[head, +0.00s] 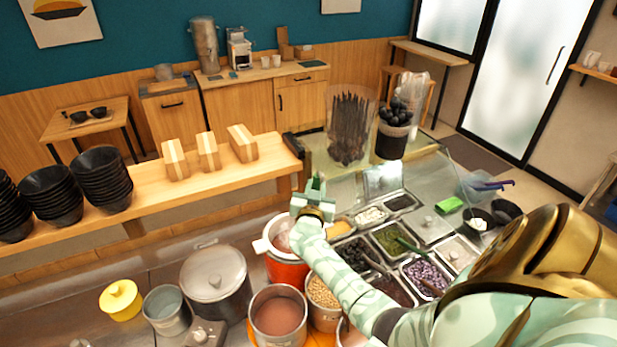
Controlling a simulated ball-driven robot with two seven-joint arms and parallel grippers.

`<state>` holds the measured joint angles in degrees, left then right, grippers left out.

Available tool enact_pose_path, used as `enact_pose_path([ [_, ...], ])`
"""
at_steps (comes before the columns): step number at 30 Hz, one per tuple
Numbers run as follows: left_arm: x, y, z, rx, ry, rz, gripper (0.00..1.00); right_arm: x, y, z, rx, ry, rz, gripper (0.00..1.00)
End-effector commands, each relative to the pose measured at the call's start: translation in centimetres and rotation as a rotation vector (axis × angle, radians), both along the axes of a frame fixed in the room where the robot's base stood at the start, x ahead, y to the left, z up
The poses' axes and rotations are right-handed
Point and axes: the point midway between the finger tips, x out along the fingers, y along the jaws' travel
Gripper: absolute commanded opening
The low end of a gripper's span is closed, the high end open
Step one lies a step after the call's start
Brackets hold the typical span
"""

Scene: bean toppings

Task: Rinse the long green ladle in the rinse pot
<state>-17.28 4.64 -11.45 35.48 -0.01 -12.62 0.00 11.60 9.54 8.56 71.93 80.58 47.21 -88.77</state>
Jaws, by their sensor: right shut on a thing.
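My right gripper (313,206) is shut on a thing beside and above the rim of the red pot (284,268). I take that thing to be the long green ladle, but it is mostly hidden by the gripper and my arm, and its bowl cannot be made out. The red pot has a white inner rim and stands left of my right forearm. An open grey metal pot (167,310) stands further left; I cannot tell for sure which one is the rinse pot. My left gripper is not in view.
Topping trays (392,240) lie right of my forearm. Black bowls (101,180) and wooden blocks (208,151) stand on the shelf.

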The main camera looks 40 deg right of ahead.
Motion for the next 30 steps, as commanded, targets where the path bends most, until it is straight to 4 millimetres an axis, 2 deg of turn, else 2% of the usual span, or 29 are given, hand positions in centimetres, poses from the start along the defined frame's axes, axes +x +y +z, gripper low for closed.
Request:
enact_pose_path([
  [6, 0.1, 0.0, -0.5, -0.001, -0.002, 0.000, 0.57, 0.1, 0.0, -1.9, -0.003, 0.003, 0.003, 0.00],
  [9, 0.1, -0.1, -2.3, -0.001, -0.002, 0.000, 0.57, 0.5, 1.3, -2.3, -0.063, 0.017, 0.005, 0.00],
  [26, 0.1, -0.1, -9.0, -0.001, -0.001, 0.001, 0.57, 2.2, 6.8, -2.2, -0.391, 0.122, 0.003, 0.00],
  [30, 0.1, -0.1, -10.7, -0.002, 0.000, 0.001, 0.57, 2.5, 7.7, -2.8, -0.450, 0.143, 0.004, 0.00],
])
